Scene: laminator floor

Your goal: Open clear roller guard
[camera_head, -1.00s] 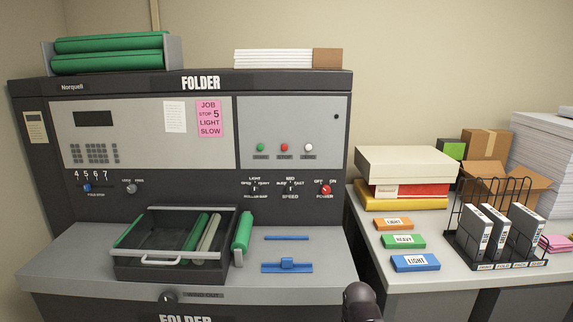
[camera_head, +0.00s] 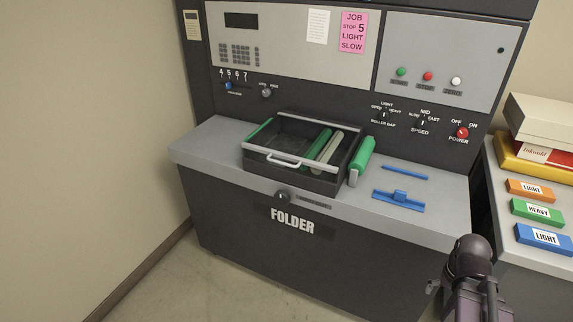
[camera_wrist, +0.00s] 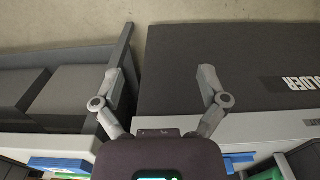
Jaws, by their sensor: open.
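The clear roller guard (camera_head: 286,158) appears as a see-through cover with a pale frame and front handle, lying over a dark roller tray (camera_head: 251,163) on the folder's shelf. It looks closed. Green and grey rollers show through it. My gripper (camera_wrist: 160,75) is open and empty in the wrist view, its two fingers spread apart above the floor and the folder's front panel. In the head view my arm is at the lower right, well away from the guard; the fingertips are not clear there.
A loose green roller (camera_head: 362,160) and a blue tool (camera_head: 399,200) lie right of the tray. A knob (camera_head: 284,196) is on the front below it. The side table (camera_head: 548,257) with labelled blocks stands at right. Floor (camera_head: 215,275) is clear at front left.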

